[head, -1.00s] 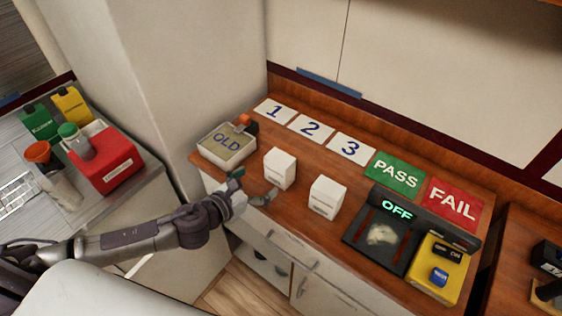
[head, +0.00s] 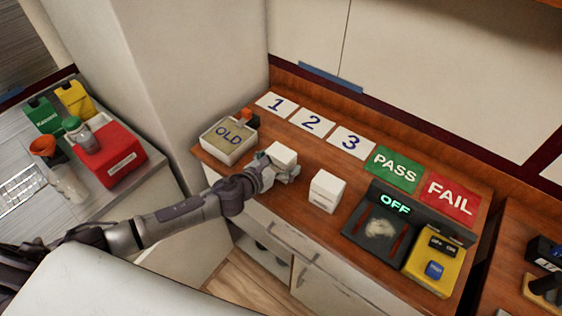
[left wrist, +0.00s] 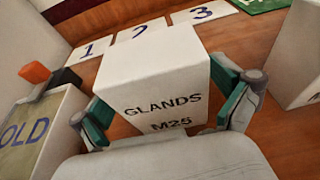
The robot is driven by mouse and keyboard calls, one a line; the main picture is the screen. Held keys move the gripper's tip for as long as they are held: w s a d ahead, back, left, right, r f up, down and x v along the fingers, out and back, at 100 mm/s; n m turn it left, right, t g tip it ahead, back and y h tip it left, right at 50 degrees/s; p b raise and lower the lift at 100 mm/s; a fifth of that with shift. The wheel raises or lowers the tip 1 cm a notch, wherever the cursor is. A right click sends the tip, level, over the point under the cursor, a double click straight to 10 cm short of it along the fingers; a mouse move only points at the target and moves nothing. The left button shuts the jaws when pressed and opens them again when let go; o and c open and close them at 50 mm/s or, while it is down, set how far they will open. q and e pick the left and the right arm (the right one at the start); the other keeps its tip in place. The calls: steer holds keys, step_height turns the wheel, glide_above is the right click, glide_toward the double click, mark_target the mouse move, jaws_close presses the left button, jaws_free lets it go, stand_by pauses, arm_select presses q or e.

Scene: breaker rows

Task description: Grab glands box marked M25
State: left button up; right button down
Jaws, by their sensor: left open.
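The white box marked GLANDS M25 (left wrist: 155,85) stands upright on the wooden counter. It also shows in the head view (head: 282,154), partly hidden by my gripper. My left gripper (head: 284,172) is open around the lower part of this box. In the left wrist view its green-padded fingers (left wrist: 170,122) are on either side of the box, and a narrow gap shows at the left finger. Whether the right finger touches the box I cannot tell. My right gripper is not in view.
A second white box (head: 326,190) stands to the right. An OLD tray (head: 240,153) is close on the left. Cards 1, 2 and 3 (head: 351,143) lie behind, with PASS and FAIL plates farther right. A black device reading OFF (head: 395,204) and a yellow unit (head: 437,262) stand at the right.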

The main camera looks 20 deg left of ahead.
arm_select(q)
steer(key=shift+r, duration=0.1)
steer(key=c, duration=1.3)
